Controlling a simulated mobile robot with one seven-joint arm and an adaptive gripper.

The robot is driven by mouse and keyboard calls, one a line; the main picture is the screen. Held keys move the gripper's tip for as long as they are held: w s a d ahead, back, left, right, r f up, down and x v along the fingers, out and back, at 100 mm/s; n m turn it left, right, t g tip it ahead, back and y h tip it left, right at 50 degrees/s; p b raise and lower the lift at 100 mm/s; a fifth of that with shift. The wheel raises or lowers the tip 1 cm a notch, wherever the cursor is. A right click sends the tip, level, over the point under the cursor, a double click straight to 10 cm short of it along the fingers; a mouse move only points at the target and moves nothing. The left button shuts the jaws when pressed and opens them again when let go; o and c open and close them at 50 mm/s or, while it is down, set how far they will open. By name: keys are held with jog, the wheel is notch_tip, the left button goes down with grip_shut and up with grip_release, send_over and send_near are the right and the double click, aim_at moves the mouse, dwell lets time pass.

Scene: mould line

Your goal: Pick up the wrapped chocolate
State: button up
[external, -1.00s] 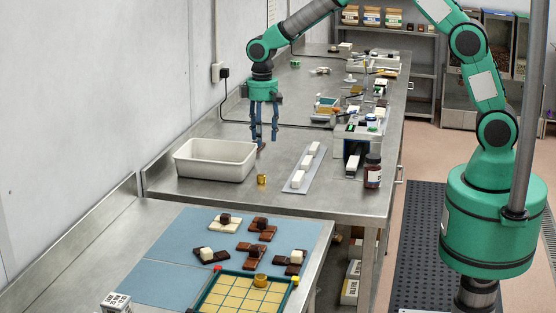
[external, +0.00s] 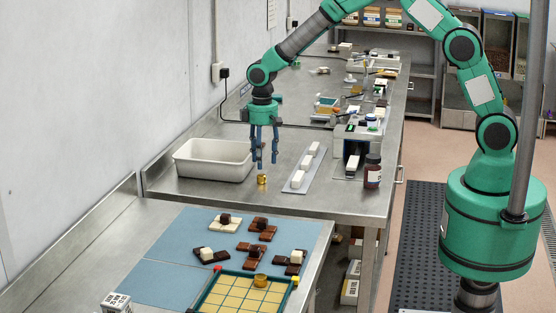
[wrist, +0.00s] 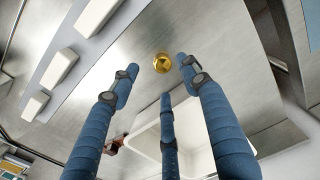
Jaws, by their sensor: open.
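The wrapped chocolate (external: 262,179) is a small gold piece standing on the steel table, just right of the white bin's front corner. It also shows in the wrist view (wrist: 162,62), near the ends of the fingers. My gripper (external: 264,158) has several blue fingers pointing down; they are spread open and empty, above the gold piece and slightly behind it in the external view. In the wrist view my gripper's fingers (wrist: 155,85) lie around and below the gold piece, with no contact visible.
A white bin (external: 196,172) stands close on the left. A grey strip with white blocks (external: 298,179) lies to the right, and a dark jar (external: 372,172) beyond it. A nearer table holds chocolate pieces on a blue mat (external: 165,265) and a green-edged tray (external: 207,290).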

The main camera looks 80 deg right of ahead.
aim_at(262, 175)
jog(key=shift+f, duration=0.35)
jog(key=shift+a+f+b, duration=0.1)
jog(key=shift+f+b, duration=0.35)
jog(key=shift+f, duration=2.15)
jog(key=shift+c, duration=0.5)
jog(key=c, duration=0.9)
